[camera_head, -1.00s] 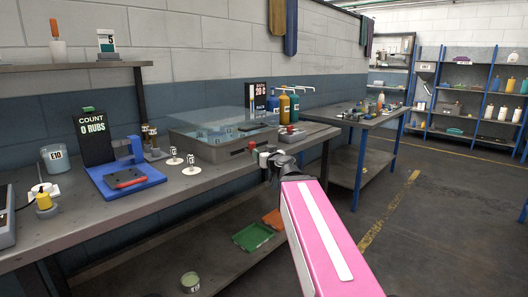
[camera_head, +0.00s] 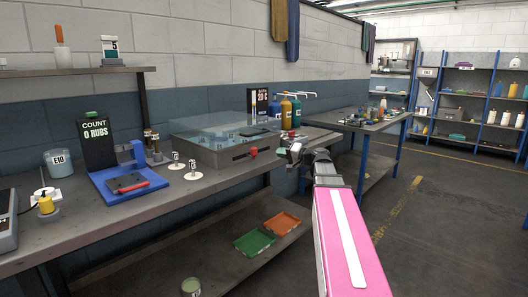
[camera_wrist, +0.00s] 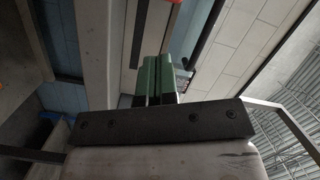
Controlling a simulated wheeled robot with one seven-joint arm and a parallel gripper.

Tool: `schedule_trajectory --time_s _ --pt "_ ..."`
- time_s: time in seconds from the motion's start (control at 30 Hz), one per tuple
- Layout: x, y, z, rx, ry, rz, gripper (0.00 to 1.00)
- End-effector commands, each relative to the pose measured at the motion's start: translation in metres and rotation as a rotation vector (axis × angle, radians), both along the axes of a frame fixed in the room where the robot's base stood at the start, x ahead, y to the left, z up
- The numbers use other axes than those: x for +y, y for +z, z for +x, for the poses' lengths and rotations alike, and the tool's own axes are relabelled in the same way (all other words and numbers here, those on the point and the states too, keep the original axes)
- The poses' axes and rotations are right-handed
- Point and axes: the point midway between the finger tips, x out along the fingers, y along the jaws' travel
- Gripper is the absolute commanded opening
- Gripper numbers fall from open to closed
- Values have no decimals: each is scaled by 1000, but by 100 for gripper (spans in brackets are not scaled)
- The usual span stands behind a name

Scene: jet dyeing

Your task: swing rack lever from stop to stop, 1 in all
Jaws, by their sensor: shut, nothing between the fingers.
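The rack lever shows as a red knob (camera_head: 253,152) at the right end of a dark slot in the front of the grey water bath (camera_head: 212,156). The bath has a clear cover. My gripper (camera_head: 290,152) is to the right of the knob, apart from it, in front of the bench edge. Its green fingers (camera_wrist: 153,80) are shut and empty in the wrist view. A bit of red (camera_wrist: 168,2) shows at the top edge of that view; I cannot tell if it is the knob. The lever's shaft is hard to make out.
A blue rub tester (camera_head: 130,180) and a counter sign (camera_head: 96,143) stand left of the bath. Bottles (camera_head: 286,108) stand behind it. Green (camera_head: 255,241) and orange (camera_head: 281,223) trays lie on the lower shelf. The floor to the right is clear.

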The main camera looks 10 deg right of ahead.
Motion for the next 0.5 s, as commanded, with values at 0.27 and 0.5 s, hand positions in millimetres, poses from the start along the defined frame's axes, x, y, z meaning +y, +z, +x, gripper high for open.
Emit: schedule_trajectory --time_s 0.27,0.5 --pt "-52 5 4 301 193 248 0" --pt "-47 5 5 344 222 275 0"
